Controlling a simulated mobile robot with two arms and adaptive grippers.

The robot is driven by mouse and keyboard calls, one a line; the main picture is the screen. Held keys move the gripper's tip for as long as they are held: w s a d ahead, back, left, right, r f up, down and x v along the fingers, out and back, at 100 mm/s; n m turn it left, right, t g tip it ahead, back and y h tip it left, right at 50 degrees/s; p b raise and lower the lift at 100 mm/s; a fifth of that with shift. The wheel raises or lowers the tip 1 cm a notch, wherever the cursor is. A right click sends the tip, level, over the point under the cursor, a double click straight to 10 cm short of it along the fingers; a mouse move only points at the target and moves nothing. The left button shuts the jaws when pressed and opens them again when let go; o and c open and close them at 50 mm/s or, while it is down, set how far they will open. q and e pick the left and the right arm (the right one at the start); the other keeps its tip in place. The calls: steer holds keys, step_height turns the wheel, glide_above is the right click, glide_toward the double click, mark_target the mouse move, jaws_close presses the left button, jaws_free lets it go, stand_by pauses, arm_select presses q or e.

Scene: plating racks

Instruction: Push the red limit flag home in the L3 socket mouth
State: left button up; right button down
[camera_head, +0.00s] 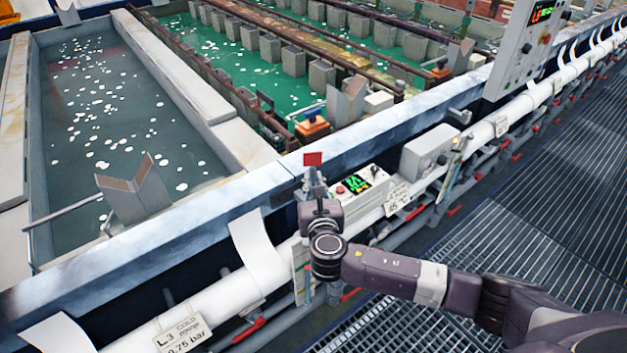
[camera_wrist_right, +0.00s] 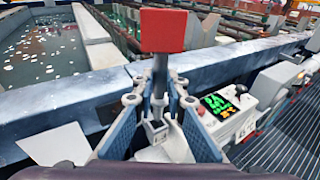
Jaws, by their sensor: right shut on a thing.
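The red limit flag (camera_head: 313,158) stands upright above my right gripper (camera_head: 313,186), in front of the tank's near rim. In the right wrist view the flag's square red plate (camera_wrist_right: 162,30) sits on a thin grey stem between the blue-padded fingers. My right gripper (camera_wrist_right: 160,100) is shut on this stem. A small grey block with a dark opening (camera_wrist_right: 155,130) shows below the stem; I cannot tell whether it is the flag's foot or a socket. A tag reading L3 (camera_head: 180,336) hangs on the pipe at lower left. I cannot make out the L3 socket mouth. My left gripper is out of view.
A control box with a green display (camera_head: 362,186) stands just right of my right gripper; the wrist view shows it too (camera_wrist_right: 222,108). A white pipe (camera_head: 215,293) runs along the tank's near rim (camera_head: 230,195). Grating (camera_head: 480,255) covers the floor at right.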

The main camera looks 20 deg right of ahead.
steer(key=shift+p, duration=0.3)
stand_by(0.6)
steer(key=shift+f+b, duration=1.95)
steer(key=shift+f, duration=0.8)
steer(key=c, duration=1.9)
jaws_free()
steer(key=shift+s, duration=0.15)
steer(key=v, duration=1.1)
steer(key=shift+s+a+r, duration=0.15)
steer(key=shift+s+a, duration=0.05)
steer(key=shift+s, duration=0.1)
